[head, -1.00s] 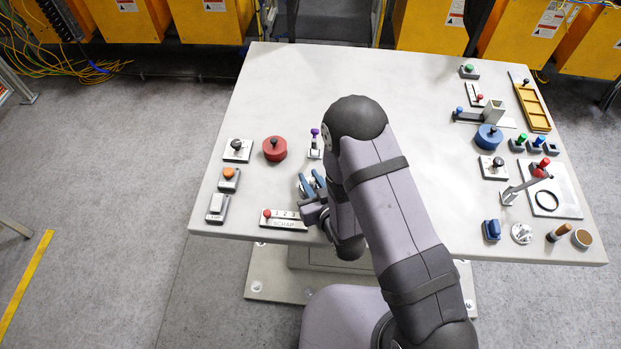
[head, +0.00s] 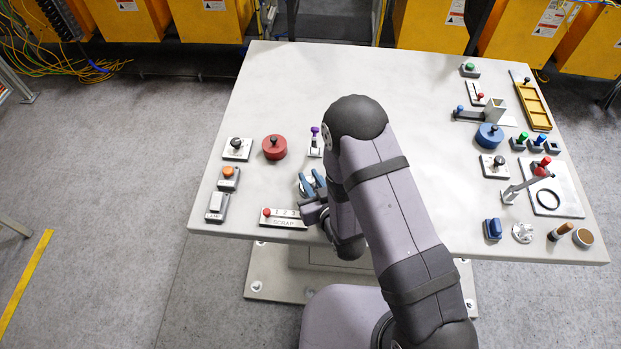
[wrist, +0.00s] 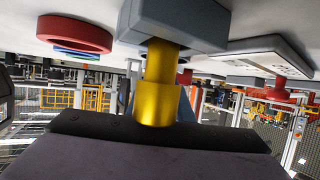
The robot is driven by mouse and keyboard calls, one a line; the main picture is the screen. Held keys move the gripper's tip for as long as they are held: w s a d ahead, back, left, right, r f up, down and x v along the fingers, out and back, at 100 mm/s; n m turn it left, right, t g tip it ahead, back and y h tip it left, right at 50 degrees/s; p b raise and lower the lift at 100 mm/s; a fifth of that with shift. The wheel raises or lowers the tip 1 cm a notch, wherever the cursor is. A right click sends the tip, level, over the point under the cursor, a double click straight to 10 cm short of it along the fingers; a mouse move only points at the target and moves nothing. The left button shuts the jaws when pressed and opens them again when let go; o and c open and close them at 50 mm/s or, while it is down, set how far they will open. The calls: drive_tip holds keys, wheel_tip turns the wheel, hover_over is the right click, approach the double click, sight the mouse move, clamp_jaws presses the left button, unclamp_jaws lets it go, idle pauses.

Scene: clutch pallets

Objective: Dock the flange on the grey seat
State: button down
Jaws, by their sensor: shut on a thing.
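A brass-yellow stepped cylinder (wrist: 156,85), seemingly the flange, stands in front of my gripper in the wrist view, which is upside down. My gripper (head: 312,184) is shut on it, low over the front left of the table. The cylinder's far end meets a grey block (wrist: 190,35) on the table. This block may be the grey seat; I cannot tell whether the cylinder is inside it or only against it. In the head view my arm hides both the cylinder and this block.
A red round pot (head: 274,148) and a purple-topped pin (head: 315,141) stand just beyond my gripper. Several button boxes line the left side. Fixtures crowd the right. The table's back middle is clear.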

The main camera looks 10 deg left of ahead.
drive_tip(key=shift+r+p, duration=0.35)
drive_tip(key=shift+r, duration=0.25)
drive_tip(key=shift+f+b, duration=0.85)
drive_tip(key=shift+b, duration=0.1)
idle(1.0)
drive_tip(key=c, duration=1.9)
unclamp_jaws()
drive_tip(key=shift+o, duration=0.2)
drive_tip(key=shift+s, duration=0.1)
